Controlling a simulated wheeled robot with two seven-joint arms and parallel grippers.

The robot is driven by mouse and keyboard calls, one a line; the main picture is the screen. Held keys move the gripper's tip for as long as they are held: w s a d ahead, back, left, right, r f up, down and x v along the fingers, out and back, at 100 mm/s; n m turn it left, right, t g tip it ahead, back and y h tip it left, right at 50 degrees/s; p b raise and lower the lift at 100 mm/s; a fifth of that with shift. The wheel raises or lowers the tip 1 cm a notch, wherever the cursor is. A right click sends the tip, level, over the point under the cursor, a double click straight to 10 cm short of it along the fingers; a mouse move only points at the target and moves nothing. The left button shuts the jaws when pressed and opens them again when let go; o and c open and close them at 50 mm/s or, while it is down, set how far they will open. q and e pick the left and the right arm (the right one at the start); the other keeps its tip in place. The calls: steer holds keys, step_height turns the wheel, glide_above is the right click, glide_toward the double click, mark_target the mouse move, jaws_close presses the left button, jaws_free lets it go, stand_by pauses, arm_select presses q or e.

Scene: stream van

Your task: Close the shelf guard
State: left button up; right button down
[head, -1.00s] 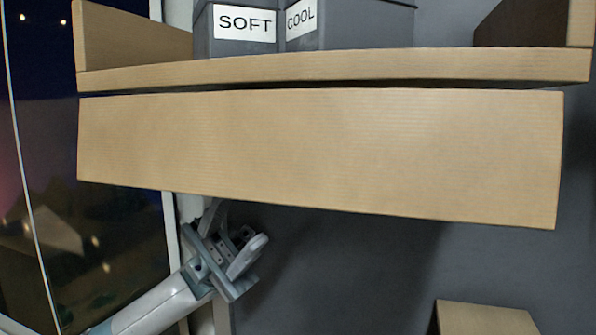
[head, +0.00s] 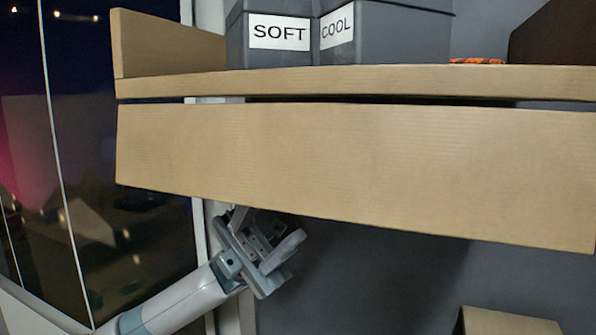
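The shelf guard (head: 350,170) is a long light-wood panel just below the front edge of the upper shelf, with a dark narrow gap between them. It hangs down, its lower edge slanting down to the right. My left gripper (head: 268,232) is under the guard's lower edge near its left end. Its fingers are spread with nothing visible between them; one fingertip is partly hidden by the guard. I cannot tell whether it touches the guard. My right gripper is out of view.
The upper shelf (head: 400,82) holds grey bins labelled SOFT (head: 278,60) and COOL (head: 385,35), and a small orange item (head: 478,61). A window (head: 120,220) is at the left. A wooden block (head: 505,322) shows at the lower right. The space below the guard is otherwise clear.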

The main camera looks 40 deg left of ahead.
mark_target(298, 185)
arm_select(q)
steer(key=shift+p+x, duration=2.65)
steer(key=shift+x, duration=1.95)
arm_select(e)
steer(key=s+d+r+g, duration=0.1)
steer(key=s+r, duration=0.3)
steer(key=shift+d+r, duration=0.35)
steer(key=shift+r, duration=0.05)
arm_select(q)
steer(key=shift+c, duration=0.4)
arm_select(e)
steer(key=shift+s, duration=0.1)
arm_select(q)
jaws_close()
